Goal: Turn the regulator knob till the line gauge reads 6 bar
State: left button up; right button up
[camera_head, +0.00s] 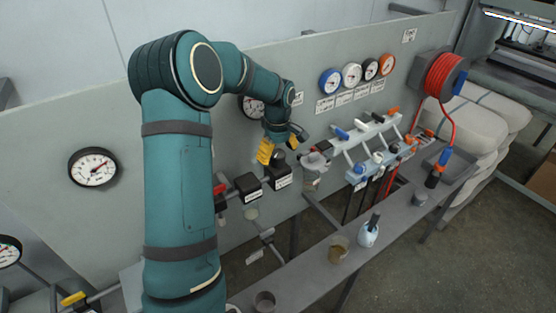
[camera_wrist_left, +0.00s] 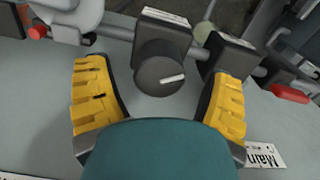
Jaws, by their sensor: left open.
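The regulator knob (camera_wrist_left: 160,70) is a dark round knob with a white pointer line, on a block with a white label. In the wrist view it sits between the two yellow pads of my left gripper (camera_wrist_left: 160,88), with a gap on each side. In the head view my left gripper (camera_head: 281,150) is open at the regulator block (camera_head: 278,177). A gauge (camera_head: 250,106) on the panel behind my left arm is partly hidden and its reading cannot be made out. I cannot tell whether it is the line gauge. My right gripper is not in view.
A second labelled block (camera_head: 247,188) and a red handle (camera_head: 219,190) stand left of the regulator. A large gauge (camera_head: 93,167) hangs at left. Several coloured gauges (camera_head: 352,75), a tool rack (camera_head: 365,150) and a red hose reel (camera_head: 440,75) are to the right. A grey bench (camera_head: 310,262) holds small cups.

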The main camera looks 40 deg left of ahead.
pick_arm(q)
jog(key=shift+f, duration=1.3)
jog(key=shift+c, duration=0.3)
jog(key=c, duration=1.1)
jog(key=shift+c, duration=0.2)
jog(key=shift+m, duration=0.3)
